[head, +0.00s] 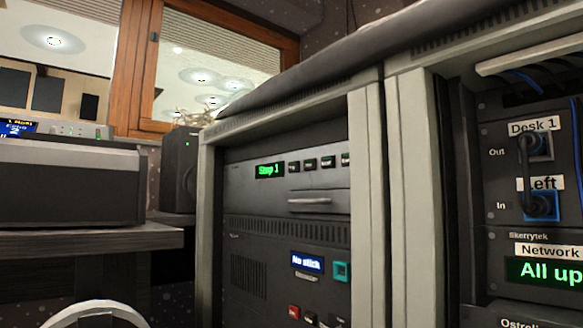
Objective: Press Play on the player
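A dark rack unit (262,284) low in the middle rack has a small blue display (307,263) reading "No stick". It looks like the player, but no name on it can be read. A teal square (341,271) sits right of the display, with a slot just below the display. A red button (293,312) and a green-marked button (333,321) show near the bottom edge, with a dark one between them. Their labels are too small to read, so I cannot tell which is Play. Neither gripper is in view.
Above is a unit with a green "Step 1" display (270,170) and a row of small buttons. Pale rack posts (366,200) frame it. The right rack holds a patch panel (505,180) with plugged cables. A grey device (65,185) stands on a dark desk at left.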

